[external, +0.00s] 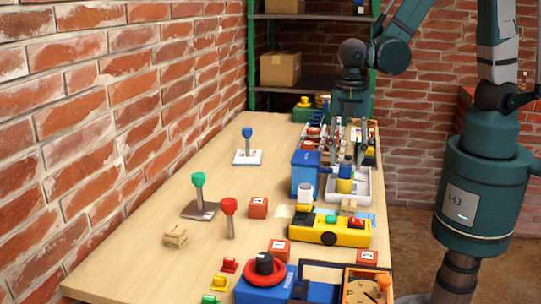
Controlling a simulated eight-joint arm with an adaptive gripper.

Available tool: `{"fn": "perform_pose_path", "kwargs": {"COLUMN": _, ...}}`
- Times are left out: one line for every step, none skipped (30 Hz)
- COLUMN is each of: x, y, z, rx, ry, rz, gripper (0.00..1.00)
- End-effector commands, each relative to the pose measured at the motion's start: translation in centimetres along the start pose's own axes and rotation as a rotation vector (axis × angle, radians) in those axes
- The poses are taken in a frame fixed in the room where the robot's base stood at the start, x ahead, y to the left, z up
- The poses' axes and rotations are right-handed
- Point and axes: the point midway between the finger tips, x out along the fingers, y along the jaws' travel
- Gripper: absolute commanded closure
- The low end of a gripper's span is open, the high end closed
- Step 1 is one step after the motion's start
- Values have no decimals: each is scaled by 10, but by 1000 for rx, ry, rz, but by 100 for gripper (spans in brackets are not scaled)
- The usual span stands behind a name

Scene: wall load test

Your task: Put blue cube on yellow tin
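My gripper (347,157) points down over the right side of the table, with its fingers apart above a pale grey tray (361,192). A small yellow tin-like cylinder (344,186) stands upright on this tray. A small dark blue piece (345,170) shows at its top, right below my fingers; it may be the blue cube, but it is too small to be sure. I cannot tell whether the fingers touch it. A larger blue box (304,175) stands just left of the tray.
A yellow device with coloured buttons (330,231) lies in front of the tray. Several small items crowd the table behind. A red-topped blue box (264,283) and a dark-framed bin (345,268) are at the front.

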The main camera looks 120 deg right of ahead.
Motion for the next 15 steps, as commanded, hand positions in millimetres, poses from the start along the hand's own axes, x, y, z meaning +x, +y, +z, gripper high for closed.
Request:
{"fn": "perform_pose_path", "kwargs": {"x": -6, "y": -1, "z": 0, "rx": 0, "ry": 0, "rz": 0, "gripper": 63}}
{"fn": "perform_pose_path", "kwargs": {"x": -10, "y": 0, "z": 0, "rx": 0, "ry": 0, "rz": 0, "gripper": 63}}
{"fn": "perform_pose_path", "kwargs": {"x": -14, "y": 0, "z": 0, "rx": 0, "ry": 0, "rz": 0, "gripper": 63}}
{"fn": "perform_pose_path", "kwargs": {"x": -17, "y": 0, "z": 0, "rx": 0, "ry": 0, "rz": 0, "gripper": 63}}
{"fn": "perform_pose_path", "kwargs": {"x": -20, "y": -1, "z": 0, "rx": 0, "ry": 0, "rz": 0, "gripper": 63}}
{"fn": "perform_pose_path", "kwargs": {"x": -25, "y": 0, "z": 0, "rx": 0, "ry": 0, "rz": 0, "gripper": 63}}
{"fn": "perform_pose_path", "kwargs": {"x": -28, "y": 0, "z": 0, "rx": 0, "ry": 0, "rz": 0, "gripper": 63}}
{"fn": "perform_pose_path", "kwargs": {"x": -31, "y": 0, "z": 0, "rx": 0, "ry": 0, "rz": 0, "gripper": 63}}
{"fn": "perform_pose_path", "kwargs": {"x": -36, "y": -1, "z": 0, "rx": 0, "ry": 0, "rz": 0, "gripper": 63}}
{"fn": "perform_pose_path", "kwargs": {"x": -39, "y": -1, "z": 0, "rx": 0, "ry": 0, "rz": 0, "gripper": 63}}
{"fn": "perform_pose_path", "kwargs": {"x": -43, "y": 0, "z": 0, "rx": 0, "ry": 0, "rz": 0, "gripper": 63}}
{"fn": "perform_pose_path", "kwargs": {"x": -47, "y": 0, "z": 0, "rx": 0, "ry": 0, "rz": 0, "gripper": 63}}
{"fn": "perform_pose_path", "kwargs": {"x": -50, "y": 0, "z": 0, "rx": 0, "ry": 0, "rz": 0, "gripper": 63}}
{"fn": "perform_pose_path", "kwargs": {"x": -54, "y": 0, "z": 0, "rx": 0, "ry": 0, "rz": 0, "gripper": 63}}
{"fn": "perform_pose_path", "kwargs": {"x": -58, "y": -1, "z": 0, "rx": 0, "ry": 0, "rz": 0, "gripper": 63}}
